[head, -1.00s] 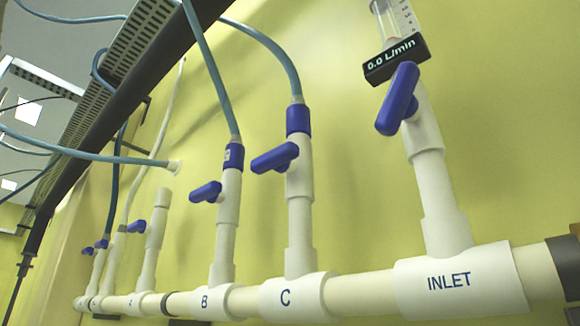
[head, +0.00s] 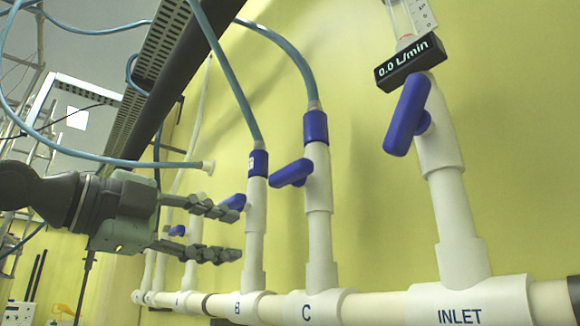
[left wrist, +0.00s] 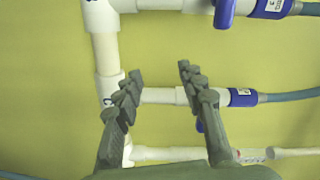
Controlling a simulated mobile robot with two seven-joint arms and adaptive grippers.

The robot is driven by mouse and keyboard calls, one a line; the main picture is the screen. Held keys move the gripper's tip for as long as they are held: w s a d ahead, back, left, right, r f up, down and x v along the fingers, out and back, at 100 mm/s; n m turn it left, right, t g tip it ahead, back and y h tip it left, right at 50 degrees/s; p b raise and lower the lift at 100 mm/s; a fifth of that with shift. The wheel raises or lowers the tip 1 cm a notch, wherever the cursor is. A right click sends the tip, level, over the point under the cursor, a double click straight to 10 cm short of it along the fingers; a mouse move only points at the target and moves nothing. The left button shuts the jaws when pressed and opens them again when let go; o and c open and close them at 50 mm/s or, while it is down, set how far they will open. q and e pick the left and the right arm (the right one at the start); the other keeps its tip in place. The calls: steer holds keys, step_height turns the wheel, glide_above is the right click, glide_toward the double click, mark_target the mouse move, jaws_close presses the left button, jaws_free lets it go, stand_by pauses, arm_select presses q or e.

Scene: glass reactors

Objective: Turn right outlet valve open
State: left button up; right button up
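No valve is labelled "right outlet"; labels B, C and INLET are readable. Valve B has a blue handle (head: 235,202) on a white riser, partly behind my upper finger. Valve C, to its right, has a blue handle (head: 291,173) sticking out left. The inlet valve's long blue handle (head: 407,115) is tilted steeply. My left gripper (head: 240,232) is open and empty, its fingertips just left of riser B, one above the other. In the left wrist view the open left gripper (left wrist: 160,70) has a white branch pipe (left wrist: 163,95) behind its fingers. My right gripper is not in view.
A white manifold pipe (head: 375,307) runs along the yellow wall. A flow display (head: 408,64) reads 0.0 L/min. Blue hoses (head: 290,47) rise from B and C, and a dark perforated rail (head: 160,65) slants overhead. Space before C and the inlet is clear.

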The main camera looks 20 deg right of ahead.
mark_target(283, 172)
arm_select(q)
steer(key=s+d+r+m+g, duration=0.1)
steer(key=s+r+m, duration=0.3)
steer(key=s+r, duration=0.4)
steer(key=shift+h, duration=0.4)
steer(key=x, duration=0.8)
steer(key=shift+s+f, duration=0.1)
steer(key=shift+f, duration=0.05)
jaws_close()
